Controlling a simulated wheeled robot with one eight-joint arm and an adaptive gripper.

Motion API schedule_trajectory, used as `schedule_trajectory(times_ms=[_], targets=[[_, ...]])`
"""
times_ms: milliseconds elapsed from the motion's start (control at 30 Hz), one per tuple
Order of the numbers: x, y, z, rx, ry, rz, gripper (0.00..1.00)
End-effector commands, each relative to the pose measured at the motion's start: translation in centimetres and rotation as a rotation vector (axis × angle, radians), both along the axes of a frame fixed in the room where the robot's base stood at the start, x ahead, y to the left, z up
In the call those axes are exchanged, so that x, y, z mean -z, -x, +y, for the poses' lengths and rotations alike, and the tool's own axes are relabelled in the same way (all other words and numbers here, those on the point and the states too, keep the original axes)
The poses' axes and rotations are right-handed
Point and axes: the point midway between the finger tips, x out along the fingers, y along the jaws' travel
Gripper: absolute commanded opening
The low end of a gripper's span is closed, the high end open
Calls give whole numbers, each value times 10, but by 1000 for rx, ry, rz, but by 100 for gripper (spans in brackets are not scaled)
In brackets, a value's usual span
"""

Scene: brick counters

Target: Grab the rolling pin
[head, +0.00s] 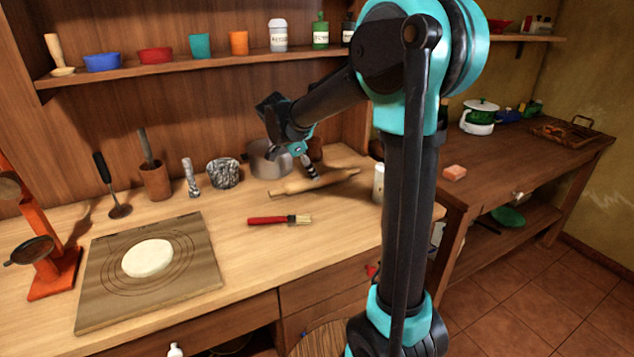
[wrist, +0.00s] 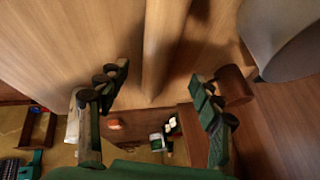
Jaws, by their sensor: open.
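The wooden rolling pin (head: 290,187) lies on the counter, in front of the metal pot. It also shows in the wrist view (wrist: 162,45), running from the top edge down to between my fingers. My gripper (head: 312,172) is low over the rolling pin in the head view. In the wrist view my gripper (wrist: 162,88) is open, with one finger on each side of the pin and a visible gap to both. Part of the pin is hidden behind a finger in the head view.
The metal pot (head: 265,160) stands close behind the pin. A brown cylinder (wrist: 236,85) is right beside one finger in the wrist view. A red-handled brush (head: 275,220) lies in front, a white jar (head: 378,183) to the right, and a dough board (head: 190,245) to the left.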

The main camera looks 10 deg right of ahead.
Motion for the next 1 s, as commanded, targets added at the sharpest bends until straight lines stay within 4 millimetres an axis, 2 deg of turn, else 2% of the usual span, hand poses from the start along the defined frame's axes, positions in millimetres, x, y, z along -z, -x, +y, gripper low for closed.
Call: schedule_trajectory(times_ms=[267,600,900,1000], targets=[[17,-6,-8,1,0,0,65],[55,-18,-24,2,1,0,65],[59,-20,-26,0,0,0,65],[59,-20,-26,0,0,0,53]])
